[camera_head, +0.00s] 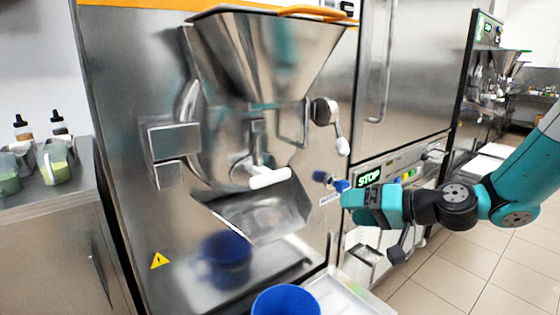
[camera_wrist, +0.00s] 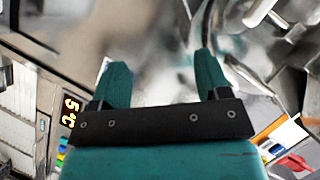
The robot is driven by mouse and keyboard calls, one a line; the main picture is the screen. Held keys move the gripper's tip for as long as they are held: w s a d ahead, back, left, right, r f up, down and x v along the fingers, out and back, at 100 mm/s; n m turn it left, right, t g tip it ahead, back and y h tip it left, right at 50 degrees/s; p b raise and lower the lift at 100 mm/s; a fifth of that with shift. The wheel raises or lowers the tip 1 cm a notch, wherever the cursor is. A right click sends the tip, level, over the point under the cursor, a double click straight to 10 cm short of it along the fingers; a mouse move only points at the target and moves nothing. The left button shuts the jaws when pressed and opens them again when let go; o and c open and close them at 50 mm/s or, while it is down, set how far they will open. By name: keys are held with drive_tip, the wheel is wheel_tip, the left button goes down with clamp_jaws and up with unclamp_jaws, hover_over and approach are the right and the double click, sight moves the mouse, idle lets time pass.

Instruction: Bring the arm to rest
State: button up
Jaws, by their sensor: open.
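My teal arm (camera_head: 515,175) reaches in from the right side of the head view. The background between the fingers is blurred steel.
The freezer's hopper (camera_head: 265,50), white-handled lever (camera_head: 269,178) and chute (camera_head: 262,212) are left of my gripper. A blue bucket (camera_head: 286,301) stands below. Bottles and containers sit on a left counter (camera_head: 45,200). Tiled floor (camera_head: 470,265) is open at right.

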drive_tip(key=s+a+r+n+g+h, duration=0.2)
drive_tip(key=s+a+g, duration=0.1)
drive_tip(key=s, duration=0.4)
drive_tip(key=s+a+r+n+g+h, duration=0.1)
drive_tip(key=s+a+n+g, duration=0.15)
drive_tip(key=s, duration=0.55)
drive_tip(key=s+d+n+g+h, duration=0.25)
drive_tip(key=s+h, duration=0.25)
drive_tip(key=s, duration=0.9)
wheel_tip(320, 180, up, 14)
drive_tip(key=p, duration=1.3)
drive_tip(key=shift+d+m, duration=0.3)
drive_tip(key=shift+d, duration=0.05)
drive_tip(key=shift+f, duration=0.1)
drive_tip(key=shift+a, duration=0.1)
